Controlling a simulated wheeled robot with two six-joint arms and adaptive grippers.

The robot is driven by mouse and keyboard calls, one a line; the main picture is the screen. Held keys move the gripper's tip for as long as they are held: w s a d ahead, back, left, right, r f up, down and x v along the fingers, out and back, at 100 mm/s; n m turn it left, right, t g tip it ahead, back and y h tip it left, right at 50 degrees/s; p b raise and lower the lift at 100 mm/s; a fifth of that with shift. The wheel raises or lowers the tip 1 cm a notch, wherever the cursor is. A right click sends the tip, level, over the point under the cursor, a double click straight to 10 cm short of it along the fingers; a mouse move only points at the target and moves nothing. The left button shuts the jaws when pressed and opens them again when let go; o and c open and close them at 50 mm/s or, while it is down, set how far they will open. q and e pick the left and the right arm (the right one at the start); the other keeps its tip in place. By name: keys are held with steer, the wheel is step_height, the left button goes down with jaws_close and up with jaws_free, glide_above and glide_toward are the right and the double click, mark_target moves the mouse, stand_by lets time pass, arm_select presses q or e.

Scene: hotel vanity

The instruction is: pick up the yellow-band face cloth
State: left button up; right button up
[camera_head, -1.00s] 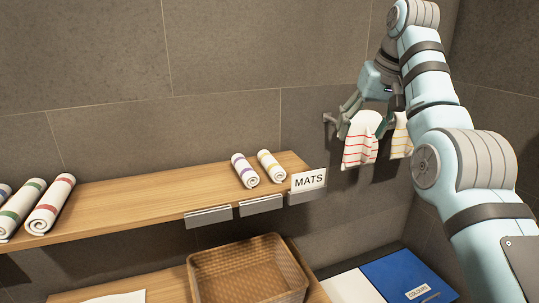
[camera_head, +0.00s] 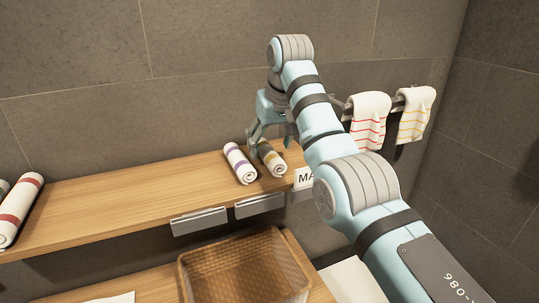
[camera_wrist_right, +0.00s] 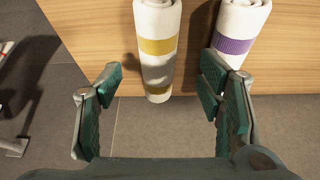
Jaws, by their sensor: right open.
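The yellow-band face cloth (camera_head: 272,158) is a white roll near the right end of the wooden shelf. In the right wrist view the cloth (camera_wrist_right: 157,22) points at the gripper, with its yellow band and near end clear. My right gripper (camera_head: 268,138) is open at the cloth, with the fingers on either side of its line. In the wrist view one finger of the right gripper (camera_wrist_right: 160,88) is left of the cloth and the other is at its right, by the purple-band roll. Contact cannot be told. My left gripper is out of view.
The purple-band roll (camera_head: 239,163) lies close beside the cloth, with a narrow gap. A sign (camera_head: 304,178) stands to the right. Striped towels (camera_head: 368,122) hang on a wall rail. A wicker basket (camera_head: 240,262) sits below. The shelf's middle (camera_head: 130,205) is clear.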

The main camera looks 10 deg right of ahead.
mark_target(270, 149)
steer(key=w+f, duration=0.2)
steer(key=f, duration=0.1)
steer(key=shift+w, duration=0.25)
steer(key=shift+w+f, duration=0.1)
steer(key=shift+f, duration=0.1)
steer(key=shift+s+d+r, duration=0.1)
steer(key=shift+s+r, duration=0.15)
steer(key=shift+s, duration=0.15)
steer(key=shift+c, duration=0.9)
steer(key=shift+s+r, duration=0.1)
steer(key=shift+s, duration=0.1)
steer(key=c, duration=0.7)
steer(key=shift+c, duration=1.2)
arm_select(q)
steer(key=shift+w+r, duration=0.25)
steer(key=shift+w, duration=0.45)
arm_select(e)
steer(key=shift+w, duration=0.1)
arm_select(q)
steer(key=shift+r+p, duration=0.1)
steer(key=shift+p, duration=0.2)
